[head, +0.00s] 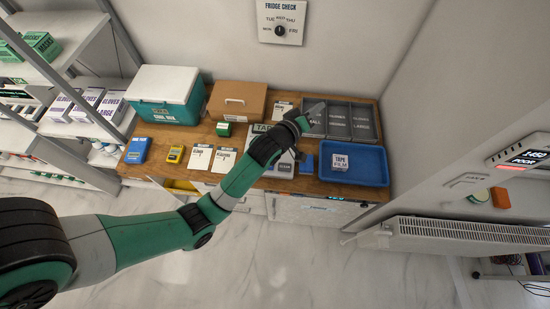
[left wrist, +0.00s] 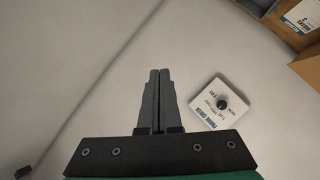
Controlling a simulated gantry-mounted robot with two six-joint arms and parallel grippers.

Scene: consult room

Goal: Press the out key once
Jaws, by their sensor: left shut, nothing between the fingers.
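I cannot make out an out key in either view. A pale panel with a green label (head: 261,128) lies on the wooden counter, largely hidden behind my left wrist. Its visible lower part shows a small dark label that I cannot read surely. My left gripper (head: 316,110) is above the back of the counter, in front of the grey sorting tray. In the left wrist view its two fingers (left wrist: 159,72) are together with nothing between them. My right gripper is in neither view.
The grey sorting tray (head: 356,123), a blue tray (head: 373,180) with a white box (head: 340,162), a teal cooler (head: 165,112) and a cardboard box (head: 235,117) occupy the counter. A fridge-check dial (head: 280,22) is on the wall. A radiator (head: 465,232) stands right.

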